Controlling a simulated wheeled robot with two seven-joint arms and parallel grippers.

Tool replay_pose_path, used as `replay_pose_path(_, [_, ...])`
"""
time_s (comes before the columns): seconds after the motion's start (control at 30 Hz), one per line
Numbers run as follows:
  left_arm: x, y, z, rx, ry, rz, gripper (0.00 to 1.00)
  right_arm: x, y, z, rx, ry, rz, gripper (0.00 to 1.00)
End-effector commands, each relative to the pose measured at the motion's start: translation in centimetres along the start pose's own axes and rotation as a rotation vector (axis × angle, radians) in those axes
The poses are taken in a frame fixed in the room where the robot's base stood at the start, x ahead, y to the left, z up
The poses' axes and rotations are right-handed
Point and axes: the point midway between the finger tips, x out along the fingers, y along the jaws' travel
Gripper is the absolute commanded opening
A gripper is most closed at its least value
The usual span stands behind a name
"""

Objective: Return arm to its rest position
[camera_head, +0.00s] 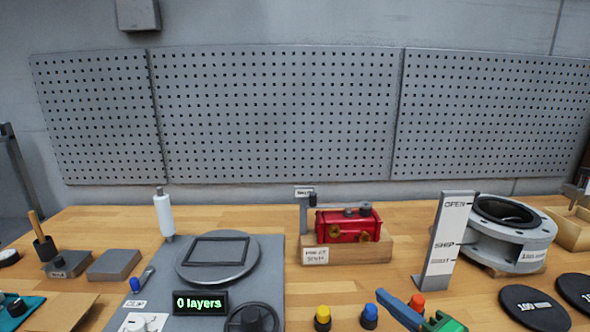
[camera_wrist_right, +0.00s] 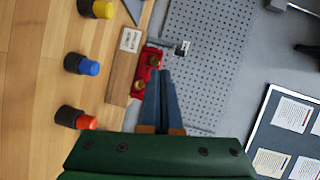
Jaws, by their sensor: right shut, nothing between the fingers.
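My right gripper (camera_head: 384,295) is at the lower right of the head view, with blue fingers and a green body. In the right wrist view its two blue fingers (camera_wrist_right: 166,76) lie together, shut and empty. They point towards the red valve actuator (camera_head: 347,226) but appear apart from it. The actuator sits on a wooden block (camera_head: 375,251) at the back of the bench; it also shows beyond the fingertips in the wrist view (camera_wrist_right: 152,62). My left gripper is not in view.
Yellow (camera_head: 322,318), blue (camera_head: 369,317) and red (camera_head: 417,300) knobs stand near my right gripper. An OPEN/SHUT sign (camera_head: 446,240) and a grey flanged ring (camera_head: 507,235) stand at the right. A grey plate (camera_head: 265,255) with a "0 layers" display (camera_head: 200,302) lies left.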

Motion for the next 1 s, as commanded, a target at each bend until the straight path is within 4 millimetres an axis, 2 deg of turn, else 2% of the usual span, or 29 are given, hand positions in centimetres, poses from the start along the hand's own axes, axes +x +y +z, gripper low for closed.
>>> replay_pose_path(0.17, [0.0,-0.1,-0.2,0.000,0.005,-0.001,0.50,-0.3,4.1,2.0,-0.141,-0.029,0.139,0.00])
replay_pose_path(0.37, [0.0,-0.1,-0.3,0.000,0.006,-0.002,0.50,-2.0,10.5,5.2,-0.383,-0.114,0.363,0.00])
replay_pose_path(0.57, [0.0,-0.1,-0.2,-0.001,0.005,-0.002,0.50,-5.9,17.1,8.8,-0.655,-0.274,0.610,0.00])
replay_pose_path(0.7, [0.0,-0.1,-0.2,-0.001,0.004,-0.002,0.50,-10.1,21.0,11.2,-0.848,-0.438,0.781,0.00])
replay_pose_path(0.9, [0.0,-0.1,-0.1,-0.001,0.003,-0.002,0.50,-17.2,25.1,14.1,-1.083,-0.736,0.993,0.00])
replay_pose_path(1.0, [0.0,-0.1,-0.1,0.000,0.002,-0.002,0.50,-15.9,28.4,14.3,-1.071,-0.745,0.998,0.00])
